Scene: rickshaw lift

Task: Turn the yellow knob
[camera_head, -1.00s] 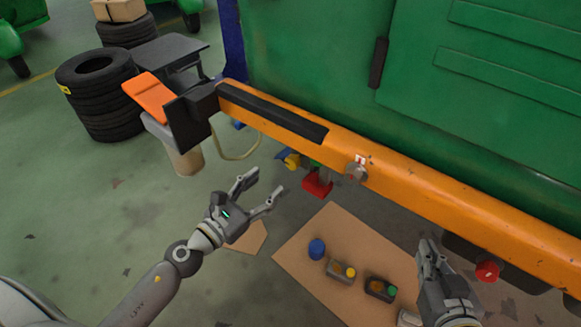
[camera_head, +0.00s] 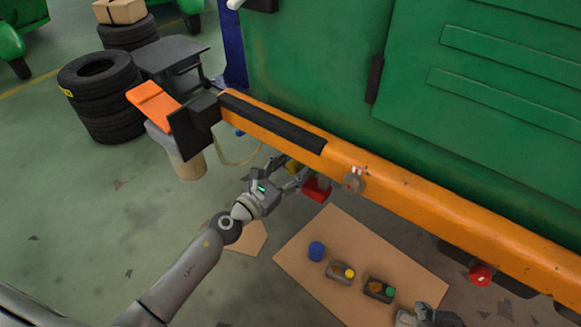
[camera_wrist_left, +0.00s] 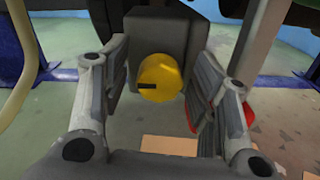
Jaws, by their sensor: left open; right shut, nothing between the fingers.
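The yellow knob (camera_wrist_left: 160,78) is round with a dark slot pointing left, on the face of a grey box (camera_wrist_left: 160,32) in the left wrist view. In the head view a bit of the yellow knob (camera_head: 292,166) shows under the orange beam, mostly hidden by my left gripper (camera_head: 290,174). My left gripper is open. In the left wrist view its fingers (camera_wrist_left: 160,92) stand on either side of the knob, with gaps visible on both sides. My right gripper (camera_head: 428,312) is at the bottom edge of the head view, low over the floor, partly cut off.
The orange beam (camera_head: 425,200) runs above the knob. A red part (camera_head: 317,190) sits just right of my left gripper. A red knob (camera_head: 480,275) is at the right.

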